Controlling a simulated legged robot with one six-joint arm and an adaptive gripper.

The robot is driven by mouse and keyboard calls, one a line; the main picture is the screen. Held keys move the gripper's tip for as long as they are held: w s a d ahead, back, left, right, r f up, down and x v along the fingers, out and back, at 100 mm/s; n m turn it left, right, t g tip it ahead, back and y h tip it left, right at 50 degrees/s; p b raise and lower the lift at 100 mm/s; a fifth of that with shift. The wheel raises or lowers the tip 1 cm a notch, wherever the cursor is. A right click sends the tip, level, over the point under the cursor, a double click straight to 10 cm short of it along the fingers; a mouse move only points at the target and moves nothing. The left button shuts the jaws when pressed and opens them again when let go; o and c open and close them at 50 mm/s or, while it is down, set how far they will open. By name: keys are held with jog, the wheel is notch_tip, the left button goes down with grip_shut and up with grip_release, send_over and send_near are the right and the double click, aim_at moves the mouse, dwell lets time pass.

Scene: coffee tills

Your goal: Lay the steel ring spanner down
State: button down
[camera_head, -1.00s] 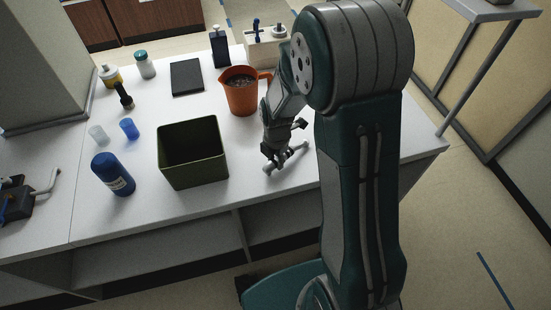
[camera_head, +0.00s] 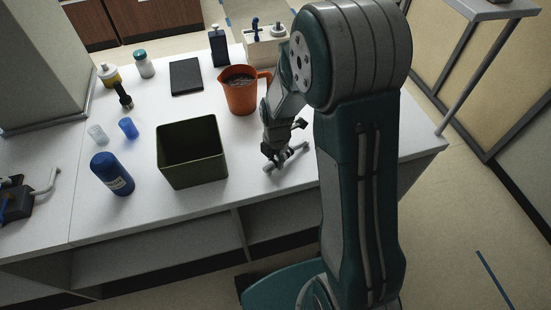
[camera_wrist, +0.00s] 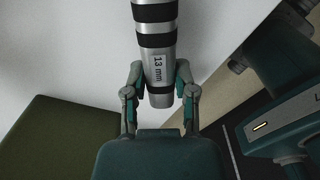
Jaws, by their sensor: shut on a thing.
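The steel ring spanner (camera_head: 295,158) is in my gripper (camera_head: 273,157), over the front right part of the white counter. In the wrist view the spanner (camera_wrist: 155,38) is a grey metal shaft with black bands and a "13 mm" label. The two fingers of my gripper (camera_wrist: 160,82) are shut on it, one on each side. Its far end runs out of the top of the wrist view. In the head view it lies at or just above the counter top; I cannot tell whether it touches.
A dark green open bin (camera_head: 192,152) stands left of my gripper, and an orange jug (camera_head: 241,92) stands behind it. A blue bottle (camera_head: 112,174), blue cup (camera_head: 129,128) and black flat pad (camera_head: 187,76) are farther left. Bare counter (camera_head: 245,165) lies between bin and spanner.

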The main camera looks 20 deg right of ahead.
jog(key=shift+f, duration=0.15)
jog(key=shift+c, duration=1.7)
grip_release()
jog(key=o, duration=0.3)
jog(key=shift+r, duration=1.5)
jog(key=shift+r, duration=3)
